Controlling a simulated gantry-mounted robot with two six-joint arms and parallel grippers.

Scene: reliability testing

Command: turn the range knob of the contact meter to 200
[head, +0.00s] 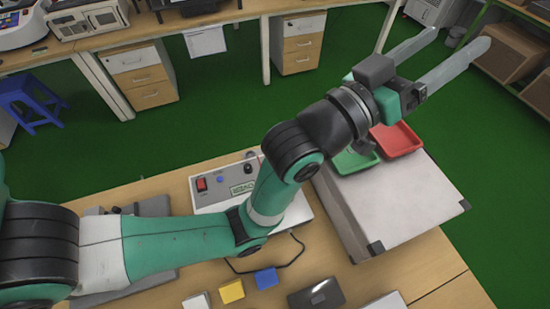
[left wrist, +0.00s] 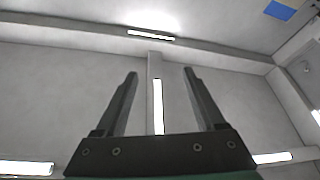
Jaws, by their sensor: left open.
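A pale instrument box (head: 211,198) with a red switch and a green panel reading "OVER" stands on the wooden table, partly behind my left arm; it looks like the contact meter. A small black knob (head: 248,169) shows near its back edge; I cannot read any range marks or the setting. My left gripper (head: 462,37) is raised high at the upper right, well apart from the box, with its two long fingers spread and nothing between them. In the left wrist view the open fingers (left wrist: 160,74) point at the ceiling. My right gripper is not in view.
A large grey box (head: 410,205) stands right of the meter, with a red tray (head: 396,139) and a green tray (head: 352,163) at its back. Yellow (head: 231,291) and blue (head: 266,278) blocks and a black case (head: 317,296) lie in front. A cable crosses the table.

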